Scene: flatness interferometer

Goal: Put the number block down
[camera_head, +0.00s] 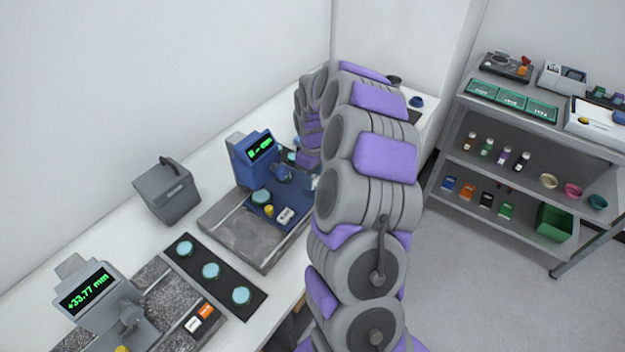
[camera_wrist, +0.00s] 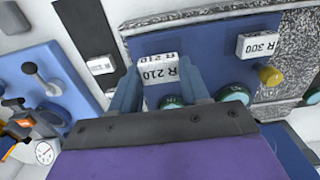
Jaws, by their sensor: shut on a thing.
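The block sits between the two blue-grey fingers, over a blue plate (camera_wrist: 205,42). I cannot tell whether it touches the plate. The head view shows the blue plate (camera_head: 262,214) on a grey stone base. There my arm hides the gripper and the held block.
Teal discs (camera_wrist: 232,94) lie near the fingers. Left in the wrist view are another white block (camera_wrist: 101,65) and a blue device with a lever (camera_wrist: 40,75). The head view shows a blue display unit (camera_head: 250,160), a black strip with discs (camera_head: 225,283) and a shelf rack (camera_head: 520,185).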

